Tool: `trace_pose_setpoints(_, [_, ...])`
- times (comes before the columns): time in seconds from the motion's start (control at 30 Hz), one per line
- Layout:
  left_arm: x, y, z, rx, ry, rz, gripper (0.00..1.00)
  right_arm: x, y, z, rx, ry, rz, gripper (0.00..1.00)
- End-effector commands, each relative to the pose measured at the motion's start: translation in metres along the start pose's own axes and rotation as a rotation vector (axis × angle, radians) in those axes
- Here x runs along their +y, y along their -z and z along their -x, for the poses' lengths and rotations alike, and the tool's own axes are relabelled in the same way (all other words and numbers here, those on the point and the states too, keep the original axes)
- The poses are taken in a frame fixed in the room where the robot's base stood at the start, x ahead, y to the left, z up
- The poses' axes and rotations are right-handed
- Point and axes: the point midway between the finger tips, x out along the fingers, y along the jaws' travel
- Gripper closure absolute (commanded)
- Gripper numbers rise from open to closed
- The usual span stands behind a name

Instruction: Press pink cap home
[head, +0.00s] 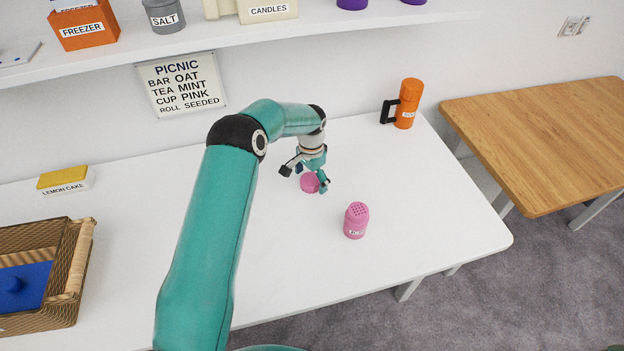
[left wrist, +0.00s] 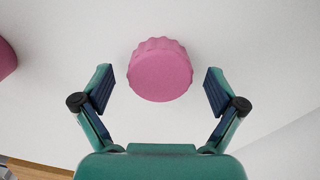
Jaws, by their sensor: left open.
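A pink cap (head: 309,183) lies on the white table, below my left gripper in the head view. In the left wrist view the round pink cap (left wrist: 160,69), with a ridged edge, sits between and a little beyond the fingertips. My left gripper (head: 305,179) is open, with a finger on either side of the cap and clear gaps to it in the left wrist view (left wrist: 159,88). A pink shaker (head: 356,221) with a dotted top and a label stands upright to the right of the cap. My right gripper is not in view.
An orange flask (head: 407,104) with a black handle stands at the back right. A wicker basket (head: 82,262) and a yellow lemon cake box (head: 63,179) are on the left. A shelf (head: 225,42) overhangs the back. A wooden table (head: 545,130) stands right.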

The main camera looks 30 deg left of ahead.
Motion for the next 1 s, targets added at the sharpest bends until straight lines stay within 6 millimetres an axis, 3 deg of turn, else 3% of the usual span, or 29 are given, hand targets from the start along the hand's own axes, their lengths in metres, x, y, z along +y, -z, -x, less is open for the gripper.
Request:
trace_pose_setpoints(0.23, [-0.0001, 0.0004, -0.0017, 0.001, 0.001, 0.0, 0.06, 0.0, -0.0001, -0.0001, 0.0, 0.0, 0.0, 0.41])
trace_pose_setpoints(0.53, [0.0001, 0.0007, -0.0014, 0.001, 0.001, -0.001, 0.55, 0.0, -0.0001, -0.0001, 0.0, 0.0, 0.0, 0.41])
trace_pose_setpoints(1.0, [0.0, 0.0019, 0.0057, 0.003, 0.002, -0.001, 0.55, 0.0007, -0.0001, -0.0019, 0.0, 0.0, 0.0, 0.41])
